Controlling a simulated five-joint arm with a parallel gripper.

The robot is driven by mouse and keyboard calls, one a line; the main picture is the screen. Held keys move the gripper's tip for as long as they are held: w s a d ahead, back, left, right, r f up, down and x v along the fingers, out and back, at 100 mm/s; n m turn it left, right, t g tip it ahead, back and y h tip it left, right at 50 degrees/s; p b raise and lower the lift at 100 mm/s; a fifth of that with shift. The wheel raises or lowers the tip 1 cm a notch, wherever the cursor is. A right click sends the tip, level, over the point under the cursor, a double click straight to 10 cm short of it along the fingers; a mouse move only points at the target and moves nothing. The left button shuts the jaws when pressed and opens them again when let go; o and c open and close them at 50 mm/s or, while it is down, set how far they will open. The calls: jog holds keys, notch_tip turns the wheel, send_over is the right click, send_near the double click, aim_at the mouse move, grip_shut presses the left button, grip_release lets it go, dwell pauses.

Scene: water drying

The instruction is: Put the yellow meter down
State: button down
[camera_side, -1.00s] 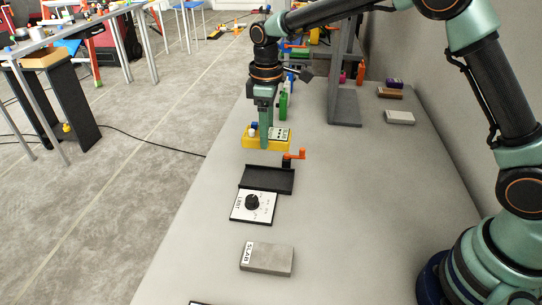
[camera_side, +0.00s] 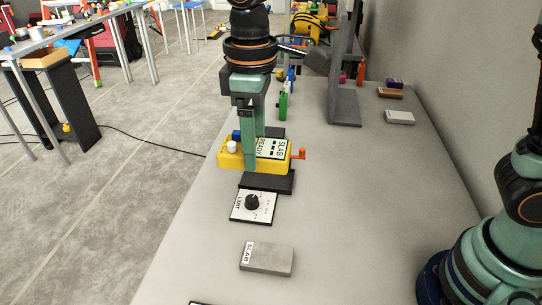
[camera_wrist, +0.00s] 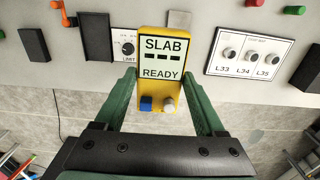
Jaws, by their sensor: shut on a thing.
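The yellow meter (camera_side: 226,156) is between the green fingers of my gripper (camera_side: 253,150) in the side view. In the wrist view the meter (camera_wrist: 160,91) lies between the two fingertips of my gripper (camera_wrist: 160,76), its screen reading SLAB and READY. A blue button and a white knob are on it. My gripper is shut on it. In the side view the meter covers the far part of a black tray (camera_side: 267,184). I cannot tell whether it touches the tray or hangs above it. The tray also shows in the wrist view (camera_wrist: 97,38).
A LIMIT dial card (camera_side: 265,209) lies in front of the tray, and a grey block labelled SLAB (camera_side: 275,259) lies nearer. An orange handle (camera_side: 299,154) sticks out right of the meter. A grey stand (camera_side: 344,108) is behind.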

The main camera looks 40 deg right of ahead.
jog(key=s+a, duration=0.2)
jog(key=s, duration=0.3)
notch_tip(320, 180, down, 16)
jog(key=shift+w+r, duration=0.1)
jog(key=shift+w, duration=0.05)
jog(key=shift+f, duration=2.2)
jog(key=shift+f, duration=0.1)
grip_release()
notch_tip(320, 180, up, 11)
jog(key=d+r+m+t, duration=0.2)
jog(key=d+r+m, duration=0.2)
jog(key=d, duration=0.8)
jog(key=s+d+r+m+t, duration=0.1)
jog(key=d+r+m+t, duration=0.2)
jog(key=d, duration=0.9)
notch_tip(320, 180, up, 4)
jog(key=shift+s+d+f+m+t, duration=0.15)
jog(key=shift+s+d+m+t, duration=0.2)
jog(key=shift+m, duration=0.65)
